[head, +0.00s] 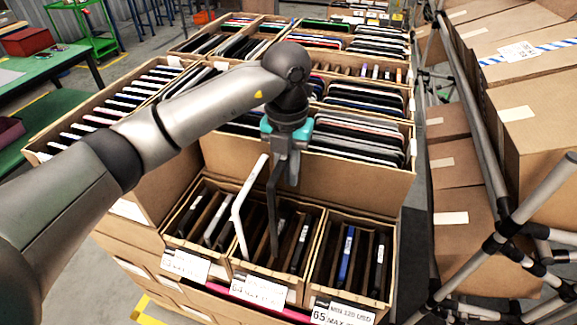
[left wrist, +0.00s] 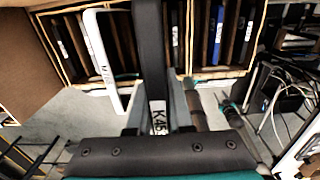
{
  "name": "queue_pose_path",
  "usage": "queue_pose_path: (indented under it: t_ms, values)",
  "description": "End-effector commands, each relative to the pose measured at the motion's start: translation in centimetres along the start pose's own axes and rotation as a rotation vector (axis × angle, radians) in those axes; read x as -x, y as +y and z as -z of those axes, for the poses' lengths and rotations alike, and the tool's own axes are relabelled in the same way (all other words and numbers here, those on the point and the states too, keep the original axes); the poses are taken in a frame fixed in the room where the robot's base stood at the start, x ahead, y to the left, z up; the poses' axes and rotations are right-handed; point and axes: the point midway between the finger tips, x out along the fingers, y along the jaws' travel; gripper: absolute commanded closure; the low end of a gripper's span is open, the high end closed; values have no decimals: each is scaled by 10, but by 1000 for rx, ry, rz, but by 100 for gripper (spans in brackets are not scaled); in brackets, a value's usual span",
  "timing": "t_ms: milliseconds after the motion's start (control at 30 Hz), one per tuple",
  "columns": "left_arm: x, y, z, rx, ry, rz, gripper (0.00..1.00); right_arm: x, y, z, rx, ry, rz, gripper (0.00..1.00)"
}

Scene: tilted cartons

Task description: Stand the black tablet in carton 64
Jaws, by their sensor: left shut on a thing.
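My left gripper (head: 288,172) is shut on the black tablet (head: 273,210) and holds it upright by its top end. The tablet's lower end reaches down among the dividers of carton 64 (head: 258,292), the middle front carton; I cannot tell whether it touches the bottom. In the left wrist view the black tablet (left wrist: 149,50) runs away from the gripper (left wrist: 163,108), with a white label reading K45 near the fingers. A white-edged tablet (head: 241,210) stands tilted just left of it and sticks up well above the carton. My right gripper is not in view.
Carton 65 (head: 335,312) on the right holds a blue tablet (head: 346,255) and dark ones. Another carton (head: 186,264) on the left holds several devices. Full cartons of tablets (head: 360,135) rise behind. Grey tube framing (head: 480,160) and brown boxes stand at the right.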

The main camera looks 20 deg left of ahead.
Motion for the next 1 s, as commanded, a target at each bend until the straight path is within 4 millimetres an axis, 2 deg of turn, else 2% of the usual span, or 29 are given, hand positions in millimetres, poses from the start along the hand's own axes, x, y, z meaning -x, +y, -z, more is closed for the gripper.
queue_pose_path:
  t_ms: [1000]
  values:
    - [-68,0,-1,1,-2,1,100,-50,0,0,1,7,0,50]
